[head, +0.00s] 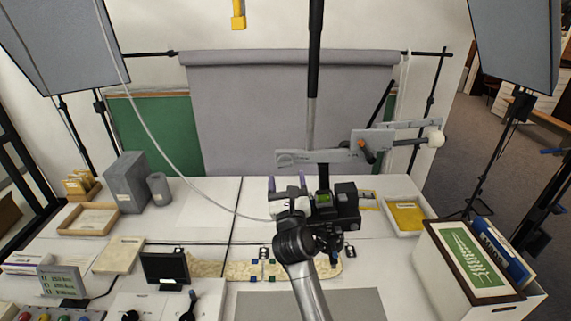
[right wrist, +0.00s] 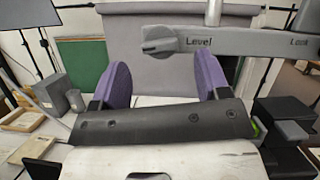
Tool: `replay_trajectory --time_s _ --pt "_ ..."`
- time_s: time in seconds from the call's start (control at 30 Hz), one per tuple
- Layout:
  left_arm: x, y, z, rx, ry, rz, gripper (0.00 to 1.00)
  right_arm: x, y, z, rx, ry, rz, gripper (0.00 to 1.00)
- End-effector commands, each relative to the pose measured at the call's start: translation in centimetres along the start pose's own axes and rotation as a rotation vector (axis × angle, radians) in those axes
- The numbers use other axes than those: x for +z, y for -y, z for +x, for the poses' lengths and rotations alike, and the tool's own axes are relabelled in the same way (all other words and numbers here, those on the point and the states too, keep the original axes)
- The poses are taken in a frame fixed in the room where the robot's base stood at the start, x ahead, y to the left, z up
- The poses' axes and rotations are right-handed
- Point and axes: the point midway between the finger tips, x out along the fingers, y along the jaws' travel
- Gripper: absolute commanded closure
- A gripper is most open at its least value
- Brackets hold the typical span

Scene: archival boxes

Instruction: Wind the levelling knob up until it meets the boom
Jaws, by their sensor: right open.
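The grey levelling knob (right wrist: 158,42) sits at the left end of the grey boom (right wrist: 240,42), beside the word "Level". In the head view the boom (head: 325,156) spans the area above the table, and its left end with the knob (head: 285,159) is small there. My right gripper (head: 287,184) is just below that end. In the right wrist view its purple fingertips (right wrist: 164,76) are spread wide, with nothing between them. The knob appears above and beyond the gap; its exact depth is hard to judge. My left gripper is not in view.
A black camera (head: 336,208) stands close to the right of my gripper. A pale cable (head: 150,133) hangs at left.

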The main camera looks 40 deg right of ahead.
Motion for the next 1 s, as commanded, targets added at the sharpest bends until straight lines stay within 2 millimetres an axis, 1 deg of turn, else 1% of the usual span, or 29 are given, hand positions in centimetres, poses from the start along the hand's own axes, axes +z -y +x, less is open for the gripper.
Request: replay_trajectory --time_s 0.03,0.1,0.3,0.5,0.77,0.87,1.0 --pt "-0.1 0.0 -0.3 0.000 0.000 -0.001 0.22 0.2 0.1 0.9 -0.001 0.000 0.001 0.31" --pt "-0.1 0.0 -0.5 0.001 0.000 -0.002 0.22 0.2 0.0 1.9 -0.001 0.000 0.001 0.31" --pt "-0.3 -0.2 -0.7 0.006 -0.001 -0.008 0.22 0.0 0.0 3.7 -0.001 -0.001 0.000 0.31" --pt "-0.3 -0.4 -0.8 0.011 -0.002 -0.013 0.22 0.0 0.0 4.4 0.000 0.001 0.000 0.31" --pt "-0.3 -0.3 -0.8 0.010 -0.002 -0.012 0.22 0.0 0.0 4.4 0.000 0.000 0.000 0.31" --pt "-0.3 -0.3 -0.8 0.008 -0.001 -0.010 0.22 0.0 0.0 4.4 0.000 0.000 0.000 0.39" --pt "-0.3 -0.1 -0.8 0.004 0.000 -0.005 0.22 0.0 0.0 4.4 0.000 0.000 0.000 0.52"
